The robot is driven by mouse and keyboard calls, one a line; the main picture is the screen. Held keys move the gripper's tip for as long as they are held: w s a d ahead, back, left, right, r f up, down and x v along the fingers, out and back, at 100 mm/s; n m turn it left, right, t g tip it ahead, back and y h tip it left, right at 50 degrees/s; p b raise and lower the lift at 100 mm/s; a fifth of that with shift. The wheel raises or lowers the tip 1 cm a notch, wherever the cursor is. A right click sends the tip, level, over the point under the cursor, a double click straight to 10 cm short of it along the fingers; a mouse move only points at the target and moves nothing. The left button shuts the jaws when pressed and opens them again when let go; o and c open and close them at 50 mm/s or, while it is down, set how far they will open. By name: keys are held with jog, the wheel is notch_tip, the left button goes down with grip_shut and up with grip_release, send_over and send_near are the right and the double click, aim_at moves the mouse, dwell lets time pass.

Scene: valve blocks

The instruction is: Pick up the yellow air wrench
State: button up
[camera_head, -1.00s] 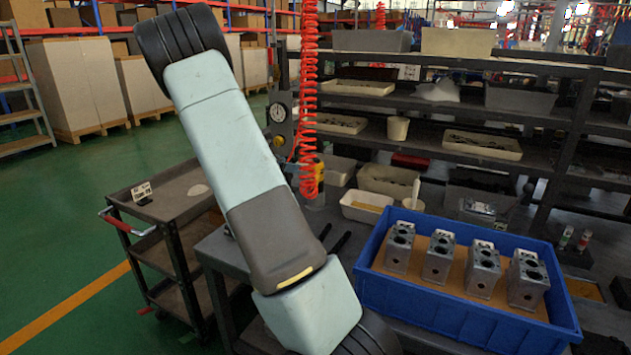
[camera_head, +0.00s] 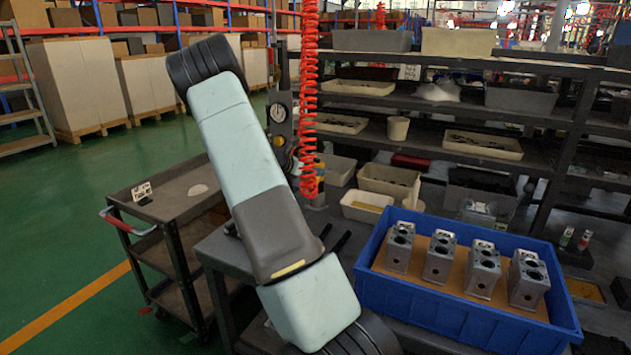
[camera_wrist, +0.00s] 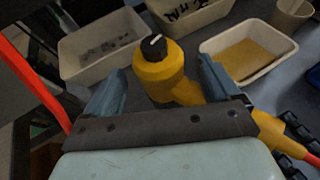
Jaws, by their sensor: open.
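The yellow air wrench (camera_wrist: 158,78) shows in the wrist view, with a round yellow body and a black knob on top. Its yellow body runs to the lower right behind my gripper's palm, toward a red hose end. My gripper (camera_wrist: 162,66) is open, with one blue-grey finger on each side of the wrench's round body. I cannot tell whether either finger touches it. In the head view my arm hides my gripper and most or all of the wrench.
A red coiled hose (camera_head: 309,100) hangs beside my arm. A blue crate (camera_head: 440,312) with several metal valve blocks (camera_head: 483,270) stands at the right. Pale bins (camera_head: 366,205) stand behind; one bin (camera_wrist: 250,52) is close in the wrist view. A dark cart (camera_head: 165,195) stands left.

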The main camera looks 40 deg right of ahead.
jog(key=shift+d+f, duration=0.2)
jog(key=shift+d, duration=0.45)
jog(key=c, duration=1.5)
